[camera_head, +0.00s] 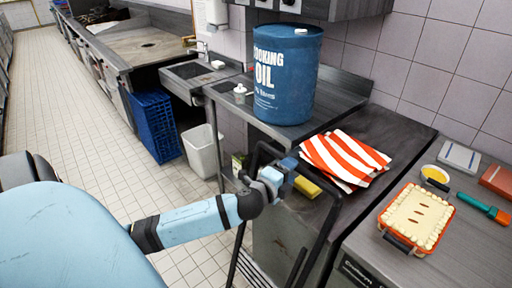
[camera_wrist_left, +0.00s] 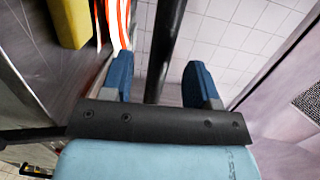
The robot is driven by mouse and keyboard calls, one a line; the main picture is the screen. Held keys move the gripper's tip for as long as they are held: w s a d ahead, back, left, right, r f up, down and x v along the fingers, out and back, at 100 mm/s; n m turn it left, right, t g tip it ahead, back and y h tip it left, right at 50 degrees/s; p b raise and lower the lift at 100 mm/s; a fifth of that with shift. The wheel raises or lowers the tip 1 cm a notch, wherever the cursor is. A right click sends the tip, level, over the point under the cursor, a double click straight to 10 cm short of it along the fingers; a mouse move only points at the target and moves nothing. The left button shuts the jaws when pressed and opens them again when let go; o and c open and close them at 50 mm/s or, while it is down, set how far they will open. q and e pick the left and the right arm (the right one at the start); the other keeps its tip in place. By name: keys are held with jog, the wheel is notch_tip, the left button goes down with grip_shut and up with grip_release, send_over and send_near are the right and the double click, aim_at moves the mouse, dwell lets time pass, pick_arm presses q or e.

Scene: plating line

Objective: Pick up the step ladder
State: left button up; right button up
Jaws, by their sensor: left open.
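The step ladder (camera_head: 326,222) is a black tubular frame standing upright against the front of the counter in the head view. My left gripper (camera_head: 284,172) is at its upper part. In the left wrist view, a black tube of the ladder (camera_wrist_left: 166,40) runs between the two blue fingertips of my left gripper (camera_wrist_left: 161,84). The fingers are apart, with a visible gap on each side of the tube. The ladder's lower part is partly hidden by my arm and cut off by the picture's bottom edge. My right gripper does not show.
A blue oil drum (camera_head: 287,75) stands on the counter behind. A red-and-white striped cloth (camera_head: 345,155) and yellow block (camera_head: 306,186) lie beside the ladder. A pie dish (camera_head: 417,216) is at right. A white bin (camera_head: 203,150) and blue crates (camera_head: 155,127) stand left; tiled floor is clear.

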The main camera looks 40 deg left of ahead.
pick_arm(q)
jog(key=w, duration=0.2)
jog(key=w+p, duration=0.1)
jog(key=w, duration=0.2)
jog(key=shift+w+a+f, duration=0.15)
jog(key=shift+w+a, duration=0.05)
grip_shut()
jog(key=shift+a+r, duration=0.1)
jog(key=shift+r, duration=0.15)
